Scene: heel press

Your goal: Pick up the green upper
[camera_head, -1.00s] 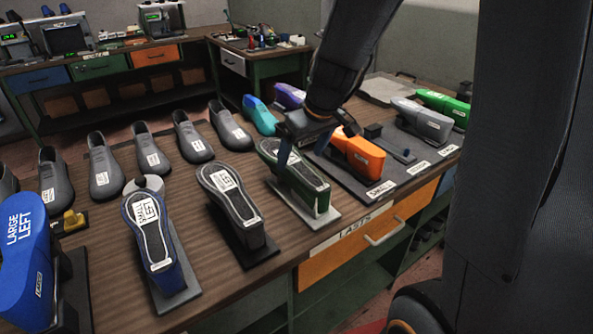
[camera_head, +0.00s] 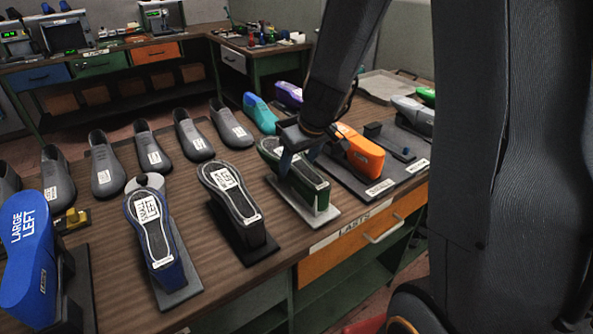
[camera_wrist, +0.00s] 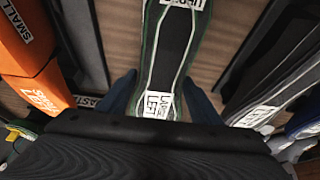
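The green upper (camera_head: 322,199) sits sole-up on a stand with a pale base plate, near the front edge of the wooden bench. It has green sides and a dark sole with white outlines; in the wrist view the upper (camera_wrist: 168,62) carries a label that seems to read LARGE LEFT. My gripper (camera_head: 298,165) is over its middle, pointing down, with one blue finger on each side. In the wrist view my gripper (camera_wrist: 160,88) straddles the sole, with a narrow gap at the left finger. The right finger is very close to the side; contact there is unclear.
A dark grey upper (camera_head: 240,206) and a blue upper (camera_head: 155,238) stand to the left on similar stands. Several dark shoes lie behind. The large blue last (camera_head: 26,245) is at far left.

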